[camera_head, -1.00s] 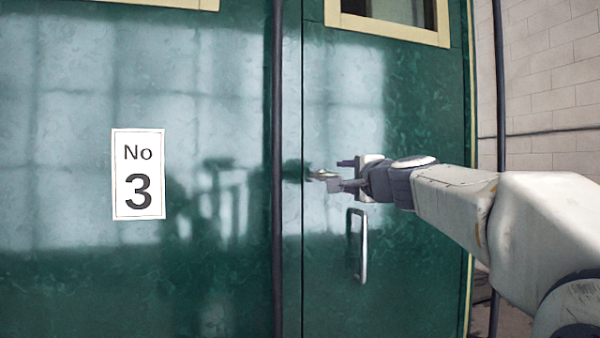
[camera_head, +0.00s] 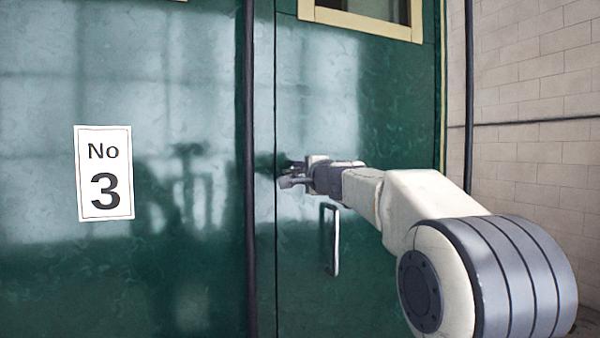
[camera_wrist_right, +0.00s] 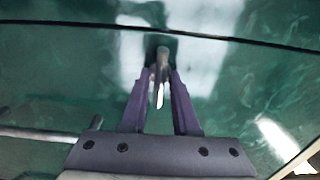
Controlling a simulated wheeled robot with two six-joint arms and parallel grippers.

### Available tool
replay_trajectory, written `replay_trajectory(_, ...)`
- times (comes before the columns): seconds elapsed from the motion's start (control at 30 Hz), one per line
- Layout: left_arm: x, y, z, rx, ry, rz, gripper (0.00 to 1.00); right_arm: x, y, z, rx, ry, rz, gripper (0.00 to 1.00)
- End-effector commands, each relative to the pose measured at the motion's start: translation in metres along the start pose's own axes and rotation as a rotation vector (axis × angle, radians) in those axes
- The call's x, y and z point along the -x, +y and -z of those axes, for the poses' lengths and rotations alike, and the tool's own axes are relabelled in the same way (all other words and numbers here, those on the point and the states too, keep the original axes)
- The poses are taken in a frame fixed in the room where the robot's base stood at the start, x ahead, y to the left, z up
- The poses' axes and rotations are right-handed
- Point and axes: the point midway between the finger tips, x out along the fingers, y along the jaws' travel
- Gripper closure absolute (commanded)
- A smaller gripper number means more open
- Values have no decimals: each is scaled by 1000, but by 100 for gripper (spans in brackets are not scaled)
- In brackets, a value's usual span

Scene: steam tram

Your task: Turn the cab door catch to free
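The green cab door (camera_head: 390,110) fills the middle of the head view. Its small metal catch sits near the door's left edge, mostly hidden there by my right gripper (camera_head: 290,176). In the right wrist view the catch (camera_wrist_right: 160,78) is a narrow lever on a short stem, lying between the two dark purple fingers of my right gripper (camera_wrist_right: 160,85). The fingers stand either side of it with a narrow gap still showing, so they look open around it. Whether a finger touches it is unclear. My left gripper is out of view.
A vertical metal grab handle (camera_head: 335,242) sits on the door below the gripper. A dark vertical rail (camera_head: 250,120) runs just left of the door. A "No 3" plate (camera_head: 104,172) is on the left panel. A pale brick wall (camera_head: 530,90) stands at the right.

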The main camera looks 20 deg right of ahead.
Motion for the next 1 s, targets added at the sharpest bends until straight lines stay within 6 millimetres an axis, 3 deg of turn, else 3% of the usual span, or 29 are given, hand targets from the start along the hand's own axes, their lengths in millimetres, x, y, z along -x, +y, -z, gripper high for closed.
replay_trajectory(0.07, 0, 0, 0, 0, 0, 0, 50, 0, 0, 0, 0, 0, 0, 100)
replay_trajectory(1.0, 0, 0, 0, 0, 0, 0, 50, 0, 0, 0, 0, 1, -1, 100)
